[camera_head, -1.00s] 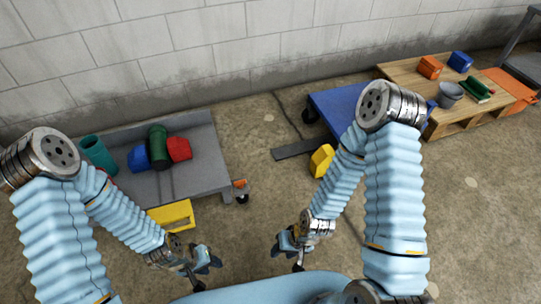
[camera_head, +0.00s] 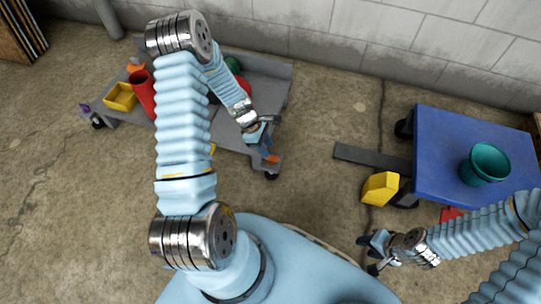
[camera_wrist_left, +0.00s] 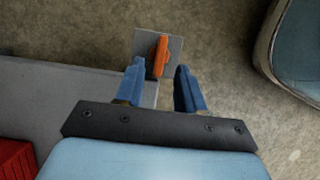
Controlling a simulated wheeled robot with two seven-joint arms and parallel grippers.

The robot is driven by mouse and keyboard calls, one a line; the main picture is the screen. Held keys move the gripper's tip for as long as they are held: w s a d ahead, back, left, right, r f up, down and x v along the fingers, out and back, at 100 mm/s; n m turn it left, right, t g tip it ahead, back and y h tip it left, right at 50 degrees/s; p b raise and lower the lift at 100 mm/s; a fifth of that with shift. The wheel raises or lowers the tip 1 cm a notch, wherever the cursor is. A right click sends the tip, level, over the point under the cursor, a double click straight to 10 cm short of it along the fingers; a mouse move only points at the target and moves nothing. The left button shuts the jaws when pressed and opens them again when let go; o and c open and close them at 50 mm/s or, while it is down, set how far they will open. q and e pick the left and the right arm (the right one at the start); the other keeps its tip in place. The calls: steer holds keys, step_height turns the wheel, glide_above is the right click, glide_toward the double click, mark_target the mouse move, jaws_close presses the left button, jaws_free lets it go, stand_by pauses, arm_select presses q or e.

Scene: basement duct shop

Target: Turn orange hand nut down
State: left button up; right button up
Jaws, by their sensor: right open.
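The orange hand nut (camera_head: 272,158) is at the near right corner of the grey cart (camera_head: 229,133). In the left wrist view the nut (camera_wrist_left: 161,56) is a narrow orange bar on a small grey plate (camera_wrist_left: 145,43). My left gripper (camera_head: 270,131) is above this corner, partly covering the view of it. In the left wrist view its blue fingers (camera_wrist_left: 158,70) are open and apart, and the nut appears between and just beyond their tips. Contact cannot be told. My right gripper (camera_head: 373,252) is open and empty over the floor.
A red tube (camera_head: 142,91) and a yellow bin (camera_head: 120,97) are on the grey cart's left. A blue cart (camera_head: 440,150) with a teal bucket (camera_head: 485,164) stands right. A yellow block (camera_head: 380,188) is beside it.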

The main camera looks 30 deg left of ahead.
mark_target(272, 159)
arm_select(q)
steer(key=shift+b+x, duration=0.3)
steer(key=shift+x, duration=2.05)
steer(key=shift+c, duration=0.4)
jaws_close()
